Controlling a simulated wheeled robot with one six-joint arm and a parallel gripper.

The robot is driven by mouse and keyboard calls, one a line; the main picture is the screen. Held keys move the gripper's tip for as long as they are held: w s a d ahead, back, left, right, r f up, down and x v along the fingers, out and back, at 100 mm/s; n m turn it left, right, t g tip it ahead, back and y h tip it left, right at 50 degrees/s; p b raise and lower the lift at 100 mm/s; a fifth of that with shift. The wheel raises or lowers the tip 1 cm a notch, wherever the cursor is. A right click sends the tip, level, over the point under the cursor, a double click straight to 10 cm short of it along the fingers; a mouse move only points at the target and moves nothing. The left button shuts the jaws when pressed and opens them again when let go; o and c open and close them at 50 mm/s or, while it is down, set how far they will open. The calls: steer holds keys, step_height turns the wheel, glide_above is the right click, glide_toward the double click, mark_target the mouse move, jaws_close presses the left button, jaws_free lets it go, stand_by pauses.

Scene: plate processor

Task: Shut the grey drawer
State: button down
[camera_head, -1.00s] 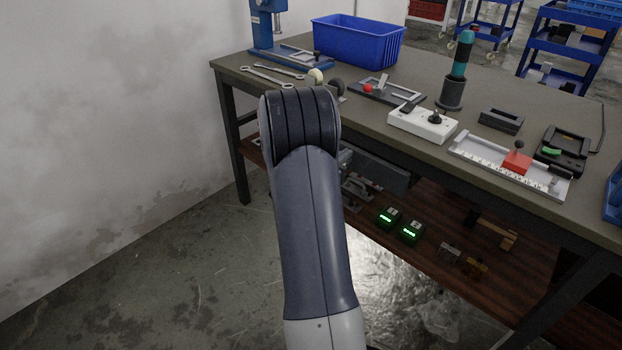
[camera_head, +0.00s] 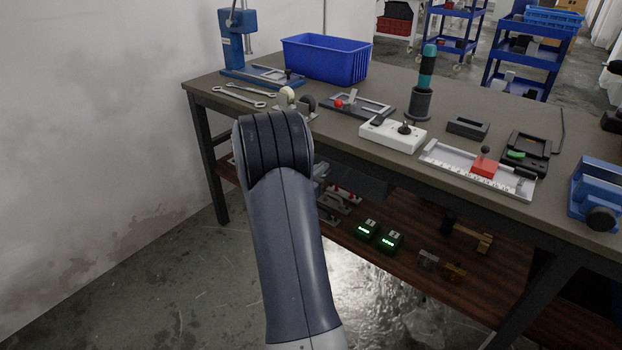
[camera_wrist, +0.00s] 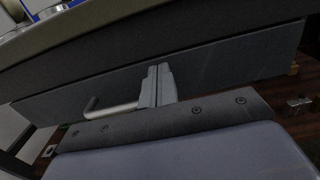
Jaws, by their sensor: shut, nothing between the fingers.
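The grey drawer (camera_head: 358,180) hangs under the workbench top, partly behind my arm in the head view. It looks dark and shaded there. In the wrist view its long flat front (camera_wrist: 225,55) runs across the picture, close under the bench edge. A pale bar handle (camera_wrist: 112,109) stands out from the front, left of my fingers. My gripper (camera_wrist: 159,72) is shut and empty, with its fingertips at the drawer front beside the handle. I cannot tell whether they touch it. The head view hides my gripper behind my arm.
The workbench top (camera_head: 330,133) carries a blue bin (camera_head: 326,60), a white switch box (camera_head: 392,136) and a ruler fixture with a red block (camera_head: 485,168). Open floor lies left of the bench.

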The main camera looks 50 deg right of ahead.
steer(key=a+p, duration=0.2)
steer(key=a, duration=1)
steer(key=shift+s+a, duration=0.3)
steer(key=shift+s, duration=0.15)
steer(key=shift+d+f, duration=0.1)
steer(key=d, duration=0.4)
steer(key=d+b, duration=0.1)
steer(key=d, duration=0.4)
steer(key=w+d+b, duration=0.1)
steer(key=d, duration=0.3)
steer(key=shift+d, duration=0.25)
steer(key=shift+a, duration=0.1)
